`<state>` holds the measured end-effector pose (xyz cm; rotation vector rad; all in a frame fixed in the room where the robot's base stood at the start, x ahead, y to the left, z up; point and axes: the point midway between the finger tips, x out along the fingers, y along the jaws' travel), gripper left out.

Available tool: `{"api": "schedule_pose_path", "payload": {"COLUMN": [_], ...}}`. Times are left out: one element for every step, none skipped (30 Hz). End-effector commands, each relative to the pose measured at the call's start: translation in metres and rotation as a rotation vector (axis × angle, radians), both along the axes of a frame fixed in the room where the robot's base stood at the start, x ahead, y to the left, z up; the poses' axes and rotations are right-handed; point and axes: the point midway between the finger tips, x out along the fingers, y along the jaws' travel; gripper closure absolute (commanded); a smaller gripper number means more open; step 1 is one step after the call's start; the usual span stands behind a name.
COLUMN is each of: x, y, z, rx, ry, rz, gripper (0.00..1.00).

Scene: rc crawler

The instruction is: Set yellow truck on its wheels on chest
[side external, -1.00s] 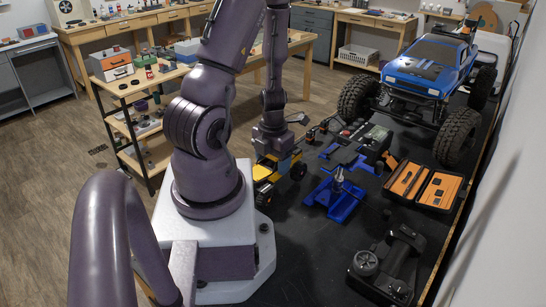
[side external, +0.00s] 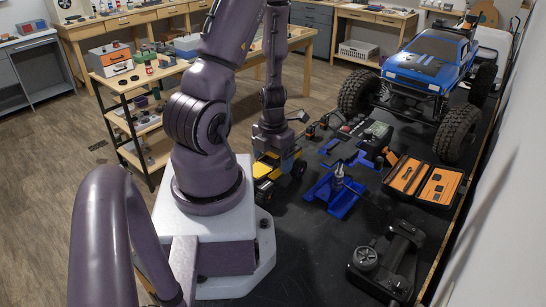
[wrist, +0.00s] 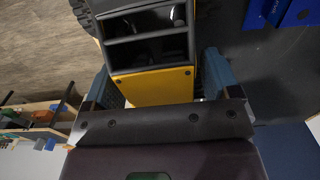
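The yellow truck (side external: 263,171), a small toy with black wheels, is at the left of the black worktop, partly hidden by my arm in the side view. In the wrist view its yellow panel (wrist: 152,86) and black cab frame fill the space between the blue-grey fingers. My gripper (wrist: 160,78) straddles the body, a finger on each side; I cannot tell whether both press on it. I also cannot tell whether the truck stands on its wheels. A grey chest with orange drawer fronts (side external: 111,60) sits on the cart at the left.
A blue stand (side external: 333,192) is right of the truck. An open orange-lined case (side external: 423,180), a black controller (side external: 385,262) and a large blue crawler (side external: 430,65) occupy the right side. Some black worktop in front of the blue stand is clear.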

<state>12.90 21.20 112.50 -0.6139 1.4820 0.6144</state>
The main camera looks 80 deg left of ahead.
Motion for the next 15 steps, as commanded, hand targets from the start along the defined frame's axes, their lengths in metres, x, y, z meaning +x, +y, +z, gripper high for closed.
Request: {"api": "schedule_pose_path", "payload": {"x": [0.0001, 0.0001, 0.0001, 0.0001, 0.0001, 0.0001, 0.0001, -0.0001, 0.0, 0.0, 0.0, 0.0001, 0.0002, 0.0003, 0.0003], "y": [0.0001, 0.0001, 0.0001, 0.0001, 0.0001, 0.0001, 0.0001, -0.0002, -0.0001, -0.0001, 0.0, 0.0003, 0.0005, 0.0004, 0.0006], "z": [0.0001, 0.0001, 0.0001, 0.0001, 0.0001, 0.0002, 0.0002, 0.0, 0.0003, 0.0007, 0.0015, 0.003, 0.0047, 0.0067, 0.0099], "rx": [0.0, 0.0, 0.0, 0.0, 0.0, 0.0, 0.0, -0.001, 0.0, 0.001, 0.001, 0.002, 0.004, 0.004, 0.004], "ry": [0.0, 0.0, 0.0, 0.0, 0.0, 0.0, 0.0, 0.001, 0.0, 0.001, 0.001, 0.001, 0.002, 0.002, 0.003], "rz": [0.0, 0.0, 0.0, 0.0, 0.0, 0.0, 0.0, 0.0, 0.0, -0.001, -0.001, -0.002, -0.003, -0.003, -0.004], "gripper": [0.07, 0.07, 0.07, 0.07, 0.07, 0.07, 0.07, 0.07, 0.07, 0.07, 0.07, 0.07, 0.07, 0.07, 0.07]}}
